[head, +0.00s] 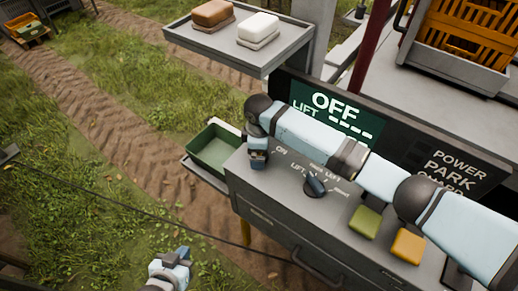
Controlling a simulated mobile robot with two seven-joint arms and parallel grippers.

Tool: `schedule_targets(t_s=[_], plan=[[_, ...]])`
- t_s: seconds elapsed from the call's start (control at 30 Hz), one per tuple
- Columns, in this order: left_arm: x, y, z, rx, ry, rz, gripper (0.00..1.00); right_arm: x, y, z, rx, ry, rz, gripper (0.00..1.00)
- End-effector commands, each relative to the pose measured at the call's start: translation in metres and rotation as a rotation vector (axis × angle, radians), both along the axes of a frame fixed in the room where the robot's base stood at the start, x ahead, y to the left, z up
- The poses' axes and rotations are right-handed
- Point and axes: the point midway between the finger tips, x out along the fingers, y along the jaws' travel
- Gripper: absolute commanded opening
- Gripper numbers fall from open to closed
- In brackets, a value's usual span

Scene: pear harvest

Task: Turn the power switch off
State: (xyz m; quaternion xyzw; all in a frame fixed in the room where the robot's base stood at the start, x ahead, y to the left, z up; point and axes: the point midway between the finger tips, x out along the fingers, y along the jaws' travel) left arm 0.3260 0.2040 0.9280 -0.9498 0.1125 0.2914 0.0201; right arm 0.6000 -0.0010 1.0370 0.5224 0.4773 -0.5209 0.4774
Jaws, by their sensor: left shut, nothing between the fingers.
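A grey control console (290,222) stands at the right, with a green display (335,108) reading OFF and LIFT. A dark knob (314,184) sits on its top by small printed labels. A green block-like button (366,222) and an orange one (407,246) are further right. My right arm reaches across the console from the right, and its gripper (258,160) points down at the console's left end, near an ON label. Whether it touches anything is hidden, and I cannot make out the power switch there. My left gripper (178,258) is shut and empty, low in front, away from the console.
A green bin (215,150) hangs at the console's left. A shelf (205,38) holds a brown and a white block. An orange crate (460,65) stands behind. Grass and dirt tracks lie left.

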Motion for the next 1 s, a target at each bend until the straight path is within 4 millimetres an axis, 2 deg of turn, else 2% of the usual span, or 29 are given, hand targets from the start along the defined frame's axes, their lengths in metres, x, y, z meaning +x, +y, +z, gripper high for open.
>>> schedule_targets(t_s=[0.17, 0.43, 0.6, 1.0], plan=[[0.000, 0.000, -0.002, 0.003, 0.000, -0.002, 0.00, 0.000, 0.000, 0.006, 0.000, 0.000, -0.001, 1.00], [-0.001, 0.000, -0.004, 0.015, -0.018, -0.023, 0.00, 0.000, 0.000, 0.049, 0.001, -0.003, 0.001, 1.00], [-0.004, 0.002, -0.008, 0.025, -0.014, -0.034, 0.00, 0.000, 0.000, 0.069, 0.001, -0.001, 0.000, 1.00], [-0.003, 0.000, -0.008, 0.019, -0.014, -0.030, 0.00, 0.000, 0.000, 0.075, 0.000, 0.000, 0.000, 1.00]])
